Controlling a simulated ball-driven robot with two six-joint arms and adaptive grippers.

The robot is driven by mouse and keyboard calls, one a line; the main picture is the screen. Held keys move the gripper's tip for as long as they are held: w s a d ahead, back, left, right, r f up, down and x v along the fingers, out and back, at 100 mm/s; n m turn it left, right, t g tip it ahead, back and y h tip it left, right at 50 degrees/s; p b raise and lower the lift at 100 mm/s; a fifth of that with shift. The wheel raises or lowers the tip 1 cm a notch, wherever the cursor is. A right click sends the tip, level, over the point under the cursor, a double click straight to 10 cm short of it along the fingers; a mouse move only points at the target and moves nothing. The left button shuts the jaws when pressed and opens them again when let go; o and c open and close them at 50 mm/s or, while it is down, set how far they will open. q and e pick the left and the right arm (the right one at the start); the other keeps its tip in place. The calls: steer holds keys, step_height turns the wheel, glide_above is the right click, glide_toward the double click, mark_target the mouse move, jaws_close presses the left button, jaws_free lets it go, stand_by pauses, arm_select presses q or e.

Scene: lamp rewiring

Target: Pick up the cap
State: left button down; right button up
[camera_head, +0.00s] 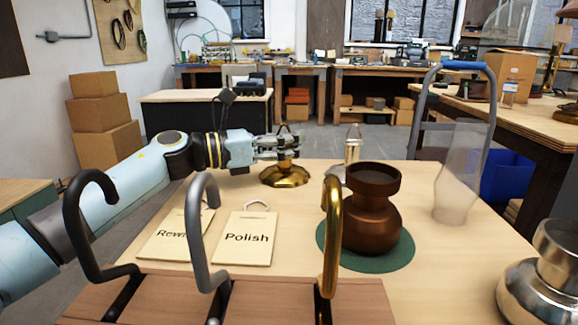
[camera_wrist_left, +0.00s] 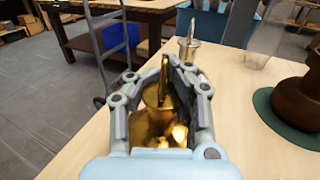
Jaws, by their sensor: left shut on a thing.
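The cap (camera_head: 285,177) is a shiny brass piece with a wide flared base and a narrow upper part, at the far left edge of the tabletop. It also shows in the left wrist view (camera_wrist_left: 150,124). My left gripper (camera_head: 292,147) reaches in from the left and is shut on the cap's upper part, with one finger on each side. The fingers partly hide the cap. Its base looks to be at table level; I cannot tell whether it touches the table. My right gripper is not in view.
A brown lamp body (camera_head: 372,215) stands on a round green mat (camera_head: 397,255). Behind it is a small clear and metal piece (camera_head: 353,150). A clear glass chimney (camera_head: 458,175) stands right. Two cards, one reading Polish (camera_head: 245,250), lie behind upright black, grey and gold hooks (camera_head: 331,235).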

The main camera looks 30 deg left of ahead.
arm_select(q)
step_height(320, 180, up, 10)
steer(key=shift+f+p, duration=0.2)
steer(key=shift+p, duration=0.8)
steer(key=shift+r, duration=0.25)
steer(key=shift+f, duration=0.1)
